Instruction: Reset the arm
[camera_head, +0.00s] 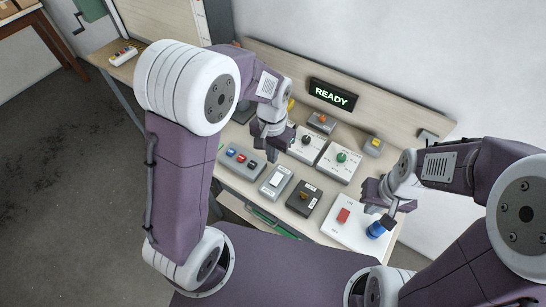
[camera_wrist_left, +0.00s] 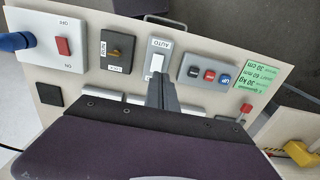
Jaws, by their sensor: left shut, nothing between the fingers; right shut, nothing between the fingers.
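My left gripper (camera_head: 271,154) is shut and empty above the control panel (camera_head: 231,182). In the left wrist view its closed fingers (camera_wrist_left: 161,92) overlap the lower edge of a grey box (camera_wrist_left: 174,57) with a white rocker switch and an AUTO label; whether they touch it I cannot tell. That box also shows in the head view (camera_head: 276,182). My right gripper (camera_head: 389,218) is shut and empty beside a blue knob (camera_head: 376,230) on a white plate with a red switch (camera_head: 343,215). I cannot tell whether it touches the knob.
A READY display (camera_head: 333,95) stands on the back board. Open floor (camera_head: 70,190) lies to the left.

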